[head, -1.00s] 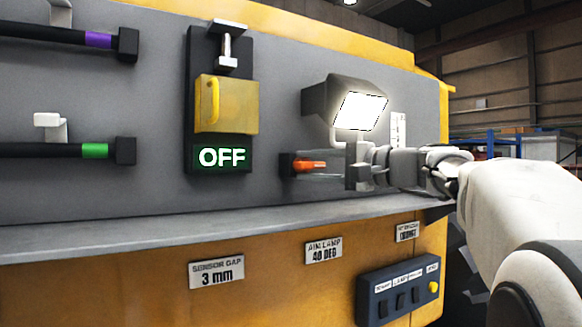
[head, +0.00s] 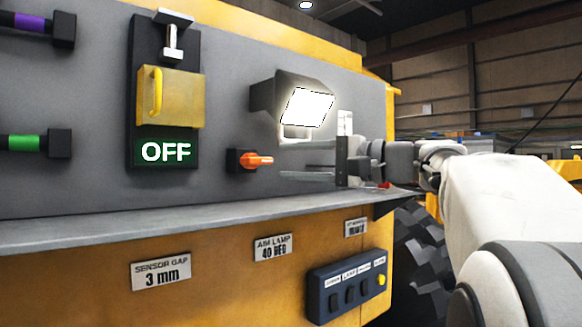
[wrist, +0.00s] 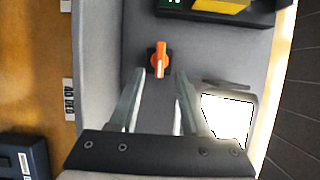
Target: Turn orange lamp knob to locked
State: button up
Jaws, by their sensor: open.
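The orange lamp knob (head: 256,160) sits on a dark base on the grey panel, below and left of the lit lamp (head: 309,106). Its handle points to the right in the head view. In the wrist view the knob (wrist: 159,60) lies just beyond the fingertips, roughly centred between them, its handle pointing down the picture. Whether the knob counts as locked is not readable.
A yellow box with a handle (head: 170,97) and a green OFF display (head: 165,151) are left of the knob. A grey ledge (head: 200,215) runs below it. A switch box (head: 347,285) sits lower right. The lamp housing sticks out above the gripper.

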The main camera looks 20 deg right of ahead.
jog(key=v, duration=0.9)
jog(key=shift+s+d+b, duration=0.2)
jog(key=shift+b, duration=0.1)
jog(key=shift+a, duration=0.1)
